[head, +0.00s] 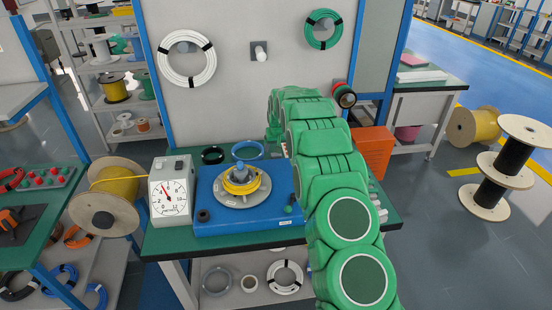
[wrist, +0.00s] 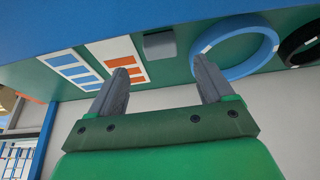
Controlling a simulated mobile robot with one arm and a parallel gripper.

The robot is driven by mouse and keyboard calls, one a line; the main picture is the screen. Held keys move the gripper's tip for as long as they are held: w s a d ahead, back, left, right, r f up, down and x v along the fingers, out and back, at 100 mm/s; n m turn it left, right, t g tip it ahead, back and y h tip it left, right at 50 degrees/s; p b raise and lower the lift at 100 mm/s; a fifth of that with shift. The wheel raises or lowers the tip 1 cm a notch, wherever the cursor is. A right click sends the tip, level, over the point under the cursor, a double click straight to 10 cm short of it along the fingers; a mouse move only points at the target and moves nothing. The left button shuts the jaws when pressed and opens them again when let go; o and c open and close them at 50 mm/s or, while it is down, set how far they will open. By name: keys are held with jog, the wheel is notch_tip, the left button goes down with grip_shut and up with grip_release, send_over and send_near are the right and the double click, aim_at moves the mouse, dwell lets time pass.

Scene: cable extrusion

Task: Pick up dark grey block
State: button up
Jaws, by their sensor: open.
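A small grey block (wrist: 158,45) lies on the green tabletop in the wrist view, between the printed cards and the blue ring. My gripper (wrist: 161,66) shows there with its two grey fingers wide apart and nothing between them. In the picture the block lies just beyond the gap between the fingertips, apart from them. In the head view my green arm reaches over the right half of the workbench, and it hides my gripper. I cannot make out the block in the head view.
A blue ring (wrist: 240,70) and a black ring (wrist: 300,57) lie beside the block. Two printed cards (wrist: 85,72) lie on the other side. A blue machine base (head: 235,216) with a yellow coil (head: 241,186) and a white dial gauge (head: 170,192) stand on the bench. An orange box (head: 373,150) stands right of my arm.

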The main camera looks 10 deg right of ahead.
aim_at(276, 155)
jog(key=shift+x, duration=2.95)
jog(key=shift+w, duration=0.1)
jog(key=c, duration=1.1)
